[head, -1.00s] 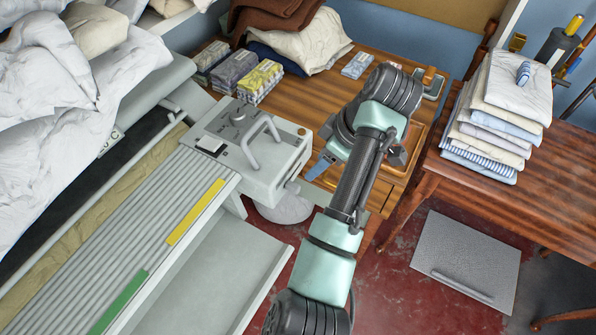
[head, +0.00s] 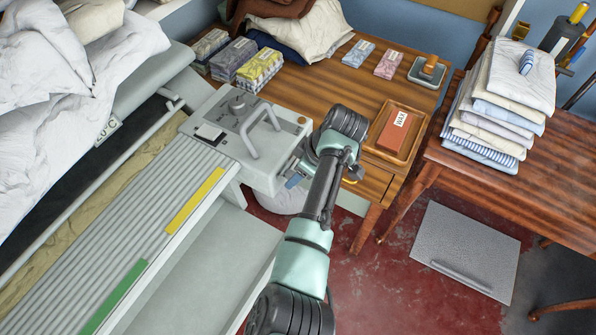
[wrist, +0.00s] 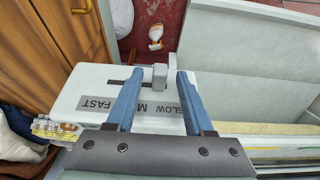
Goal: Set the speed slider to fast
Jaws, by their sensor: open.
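The ironer's grey control box (head: 245,140) stands at the end of the roller bed. In the wrist view, its end face (wrist: 85,88) carries a dark slot (wrist: 122,85) and a label (wrist: 98,103) with SLOW at right, M in the middle partly hidden, and FAST at left. The grey slider knob (wrist: 157,75) sticks out at the right part of the slot, towards SLOW. My gripper (wrist: 159,74) is open, its blue fingers on either side of the knob, with gaps visible. In the head view my gripper (head: 293,181) is beside the box's right end; the slider is hidden there.
A handle (head: 262,128) and a round dial (head: 237,104) are on top of the control box. A wooden desk (head: 315,85) with a red box (head: 394,130) in a tray stands behind. A linen stack (head: 500,105) is at right.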

